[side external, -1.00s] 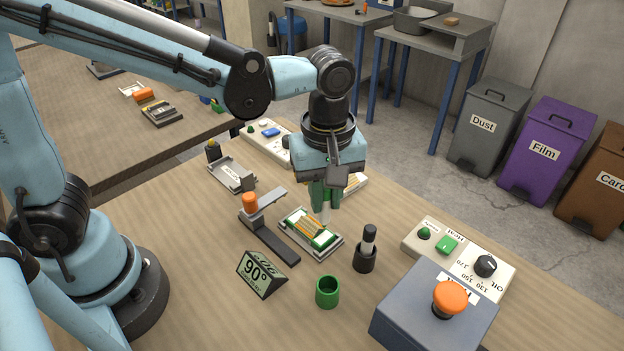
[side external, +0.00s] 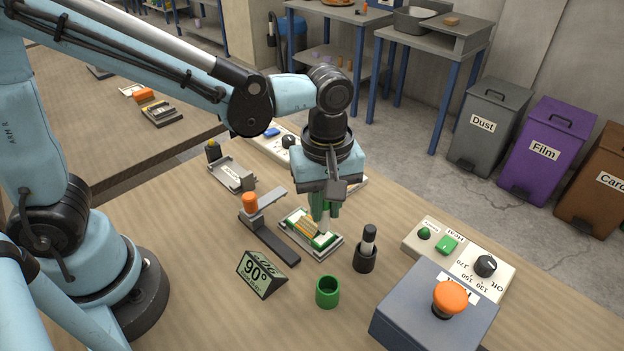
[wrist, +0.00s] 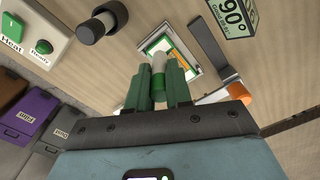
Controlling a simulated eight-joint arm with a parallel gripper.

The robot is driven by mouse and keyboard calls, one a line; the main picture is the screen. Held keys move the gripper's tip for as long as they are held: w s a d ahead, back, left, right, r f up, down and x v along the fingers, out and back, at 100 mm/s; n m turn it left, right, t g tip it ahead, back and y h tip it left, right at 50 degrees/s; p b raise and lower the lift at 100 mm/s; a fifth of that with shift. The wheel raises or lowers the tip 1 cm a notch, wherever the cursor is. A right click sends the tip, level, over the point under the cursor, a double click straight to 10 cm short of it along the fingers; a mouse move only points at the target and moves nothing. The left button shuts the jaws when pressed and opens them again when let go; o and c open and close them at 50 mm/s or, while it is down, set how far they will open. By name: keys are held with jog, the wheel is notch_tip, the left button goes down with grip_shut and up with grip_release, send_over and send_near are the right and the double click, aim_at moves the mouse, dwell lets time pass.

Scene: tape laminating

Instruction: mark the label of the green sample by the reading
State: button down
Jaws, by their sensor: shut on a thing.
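The green sample (side external: 300,222) lies in a pale tray, with green ends and yellow-orange stripes. It also shows in the wrist view (wrist: 185,62), partly behind my fingers. My gripper (side external: 324,210) has green fingers shut on a white and green marker (wrist: 159,65), pointing down over the sample's near-right part. The tip is at or just above the label; contact cannot be told. The reading display (side external: 261,272) shows 90° and stands left of the sample. An empty green cup (side external: 327,292) stands in front of it.
A black marker in a black holder (side external: 365,258) stands just right of the sample. A grey lever tool with an orange knob (side external: 250,203) lies left. The heat panel (side external: 470,262) and a box with an orange button (side external: 430,318) are at right.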

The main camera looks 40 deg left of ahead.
jog(key=shift+f, duration=0.6)
dwell(1.4)
jog(key=shift+r, duration=3.55)
